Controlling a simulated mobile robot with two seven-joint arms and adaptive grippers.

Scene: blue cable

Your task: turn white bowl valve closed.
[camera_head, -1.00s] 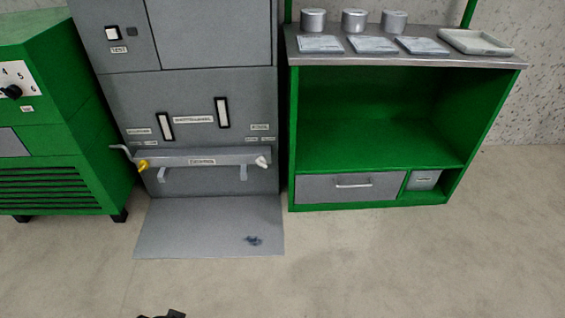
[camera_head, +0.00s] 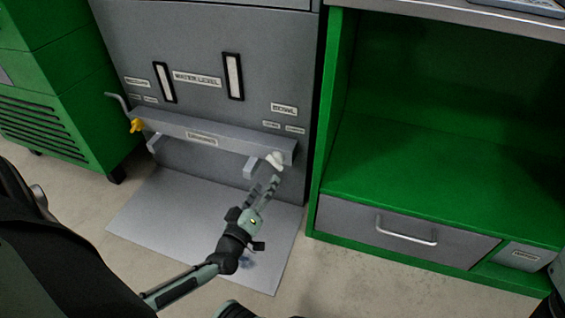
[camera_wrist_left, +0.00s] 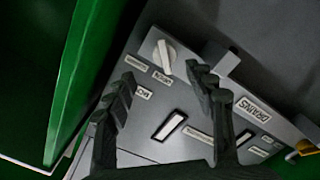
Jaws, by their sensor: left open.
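The white bowl valve (camera_head: 275,160) is a small white handle at the right end of the grey drain bar (camera_head: 205,136) on the machine front. It also shows in the left wrist view (camera_wrist_left: 166,58), on the panel near labels. My left gripper (camera_head: 267,182) is open just below and in front of the valve. In the left wrist view its two dark fingers (camera_wrist_left: 163,82) stand apart, with the valve seen in the gap just beyond the tips. I cannot tell whether a finger touches it. My right gripper is not visible.
A yellow valve (camera_head: 136,126) sits at the bar's left end beside a bent pipe. A green cabinet (camera_head: 335,130) with a drawer (camera_head: 375,225) stands close right of the machine. A grey floor plate (camera_head: 145,215) lies below the bar. A green unit (camera_head: 55,120) stands left.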

